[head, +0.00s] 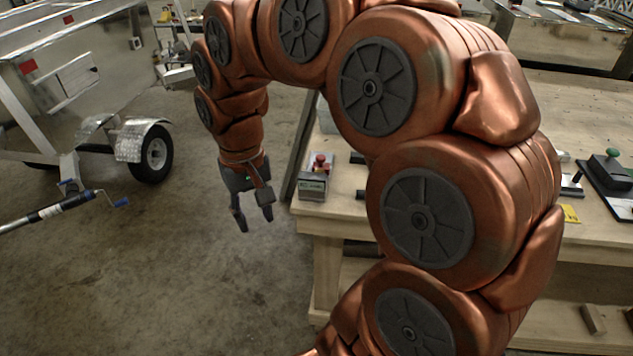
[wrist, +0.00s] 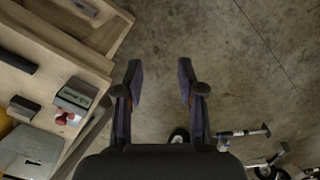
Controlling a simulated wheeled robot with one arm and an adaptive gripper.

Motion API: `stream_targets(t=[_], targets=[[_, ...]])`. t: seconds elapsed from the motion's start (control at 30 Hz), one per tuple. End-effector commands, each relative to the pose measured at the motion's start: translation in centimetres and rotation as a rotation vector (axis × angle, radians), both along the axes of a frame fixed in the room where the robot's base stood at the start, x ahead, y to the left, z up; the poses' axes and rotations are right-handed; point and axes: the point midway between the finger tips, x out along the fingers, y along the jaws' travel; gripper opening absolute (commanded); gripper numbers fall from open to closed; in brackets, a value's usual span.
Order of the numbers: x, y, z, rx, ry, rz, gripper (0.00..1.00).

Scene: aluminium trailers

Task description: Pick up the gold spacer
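I cannot make out a gold spacer in either view; my arm hides part of the workbench in the head view. My gripper (head: 256,218) hangs pointing down over the concrete floor, just left of the wooden workbench (head: 335,224). In the wrist view my gripper (wrist: 160,72) has its two fingers wide apart, with only bare floor between them. It is open and empty. The bench (wrist: 88,55) lies to the left of the fingers there.
A small display box (head: 313,185) and a red button (head: 320,160) sit at the bench's near left corner. A green-knobbed device (head: 607,170) and yellow card (head: 571,213) lie farther right. An aluminium trailer with a wheel (head: 155,153) stands left. Floor between is clear.

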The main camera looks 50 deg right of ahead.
Motion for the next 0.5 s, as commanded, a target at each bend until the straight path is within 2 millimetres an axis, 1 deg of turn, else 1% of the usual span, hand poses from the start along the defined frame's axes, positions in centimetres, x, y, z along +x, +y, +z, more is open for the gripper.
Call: stream_targets(t=[0.03,0.07,0.1,0.17,0.23,0.27,0.3,0.33,0.37,0.4,0.5], targets=[[1.7,-1.6,-0.1,0.004,-0.009,-0.048,0.39],[2.5,-2.6,-0.1,0.004,-0.012,-0.074,0.39],[3.6,-4.0,0.0,0.002,-0.020,-0.114,0.39],[5.0,-6.2,-0.2,0.003,-0.026,-0.174,0.39],[6.6,-9.1,-0.3,-0.002,-0.040,-0.251,0.39],[7.1,-10.3,-0.5,-0.001,-0.041,-0.286,0.39],[7.7,-12.1,-0.7,-0.005,-0.047,-0.333,0.39],[8.1,-13.5,-0.8,-0.008,-0.051,-0.369,0.39],[8.4,-14.8,-1.1,-0.010,-0.050,-0.404,0.39],[8.7,-16.5,-1.4,-0.012,-0.051,-0.450,0.39],[8.9,-20.4,-2.2,-0.023,-0.049,-0.552,0.39]])
